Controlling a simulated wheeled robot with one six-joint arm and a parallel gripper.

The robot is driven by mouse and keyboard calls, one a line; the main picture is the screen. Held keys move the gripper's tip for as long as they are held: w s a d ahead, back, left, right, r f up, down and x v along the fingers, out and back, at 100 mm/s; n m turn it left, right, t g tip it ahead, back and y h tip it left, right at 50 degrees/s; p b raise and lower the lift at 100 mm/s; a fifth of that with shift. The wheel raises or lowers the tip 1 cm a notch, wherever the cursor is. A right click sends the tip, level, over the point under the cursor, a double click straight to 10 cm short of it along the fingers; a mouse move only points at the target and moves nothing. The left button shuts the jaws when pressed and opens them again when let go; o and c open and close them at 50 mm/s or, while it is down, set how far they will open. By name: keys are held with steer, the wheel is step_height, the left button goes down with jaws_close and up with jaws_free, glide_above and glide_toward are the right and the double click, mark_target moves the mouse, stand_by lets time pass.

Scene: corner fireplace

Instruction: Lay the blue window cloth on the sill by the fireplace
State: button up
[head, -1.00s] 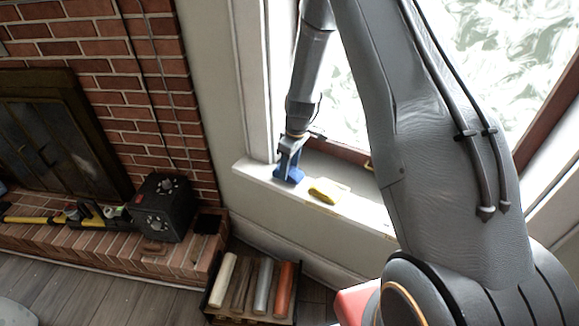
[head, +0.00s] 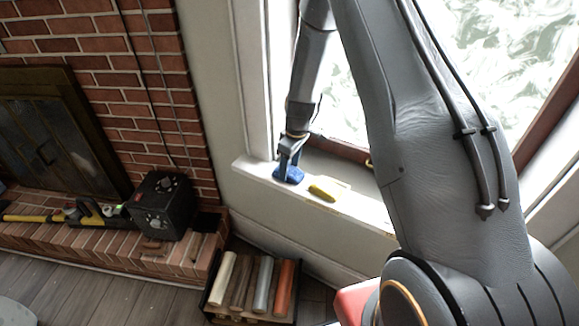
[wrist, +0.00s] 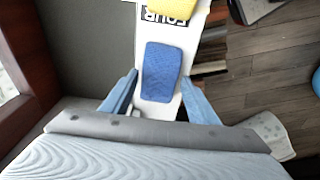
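The blue window cloth (head: 288,175) lies flat on the white sill (head: 252,168), near its left end by the fireplace. In the wrist view the cloth (wrist: 161,72) is a folded blue rectangle lying along the sill. My gripper (head: 290,157) is just above the cloth, pointing down. In the wrist view my gripper (wrist: 158,98) has its two blue-grey fingers spread wide, one on each side of the cloth's near end, with visible gaps between them and the cloth.
A yellow item (head: 323,189) lies on the sill to the right of the cloth, beside a label reading FOUR (wrist: 168,14). The window frame (head: 335,148) is close behind. Below stand a crate of rolls (head: 250,318) and the brick hearth (head: 100,255) with a black box (head: 160,205).

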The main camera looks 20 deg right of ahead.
steer(key=shift+o, duration=1.4)
steer(key=shift+r, duration=0.15)
steer(key=r, duration=0.2)
steer(key=r+b, duration=0.1)
steer(key=r, duration=0.4)
steer(key=shift+s+d+b, duration=0.3)
steer(key=shift+s+d, duration=0.1)
steer(key=shift+s+r, duration=0.3)
steer(key=shift+r, duration=0.2)
steer(key=s+r+m, duration=0.4)
steer(key=s+r, duration=0.1)
steer(key=s, duration=0.8)
steer(key=s+a+r+m+h, duration=0.1)
steer(key=s+r+m, duration=0.4)
steer(key=s, duration=0.8)
steer(key=shift+s+g, duration=0.2)
steer(key=shift+g, duration=0.2)
steer(key=shift+r, duration=0.15)
